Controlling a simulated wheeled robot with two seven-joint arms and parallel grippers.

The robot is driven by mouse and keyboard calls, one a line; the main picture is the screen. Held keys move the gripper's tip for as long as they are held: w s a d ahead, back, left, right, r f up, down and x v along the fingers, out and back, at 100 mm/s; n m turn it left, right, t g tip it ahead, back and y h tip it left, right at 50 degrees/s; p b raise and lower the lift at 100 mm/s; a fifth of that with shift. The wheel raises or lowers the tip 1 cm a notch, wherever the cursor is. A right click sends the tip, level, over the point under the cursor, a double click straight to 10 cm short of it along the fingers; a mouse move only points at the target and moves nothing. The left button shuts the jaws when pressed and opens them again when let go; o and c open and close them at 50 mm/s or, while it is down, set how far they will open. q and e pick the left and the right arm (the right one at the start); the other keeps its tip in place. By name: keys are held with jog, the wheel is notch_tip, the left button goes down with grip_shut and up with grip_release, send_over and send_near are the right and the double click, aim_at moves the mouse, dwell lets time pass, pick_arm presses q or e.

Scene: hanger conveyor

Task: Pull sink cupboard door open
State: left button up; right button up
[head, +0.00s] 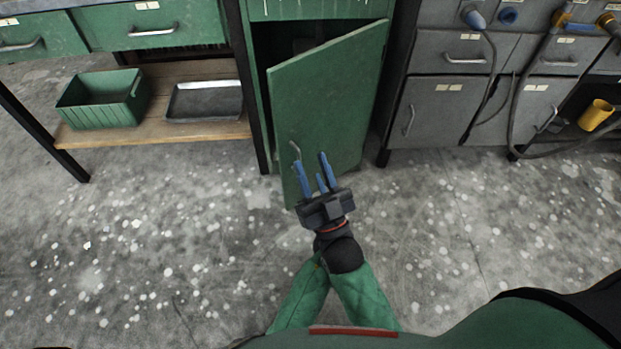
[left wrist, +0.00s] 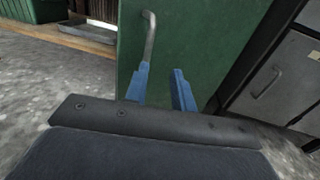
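The green sink cupboard door (head: 325,105) stands partly open, swung out on its right side. A dark gap shows behind its left edge. Its metal bar handle (head: 295,150) is near the lower left edge. My left gripper (head: 314,166) is in front of the lower door, its blue fingers apart. In the left wrist view, the handle (left wrist: 150,38) runs down to the tip of the left finger, and the right finger stands apart from it. Whether the finger touches the handle I cannot tell. My right gripper is not in view.
A green bin (head: 105,98) and a metal tray (head: 205,101) sit on a low wooden shelf (head: 150,132) at left. Grey cabinets (head: 437,110) with hanging hoses and a yellow cup (head: 596,114) are at right. The speckled floor in front is clear.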

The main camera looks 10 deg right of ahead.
dwell(0.4)
jog(key=shift+r+p, duration=0.35)
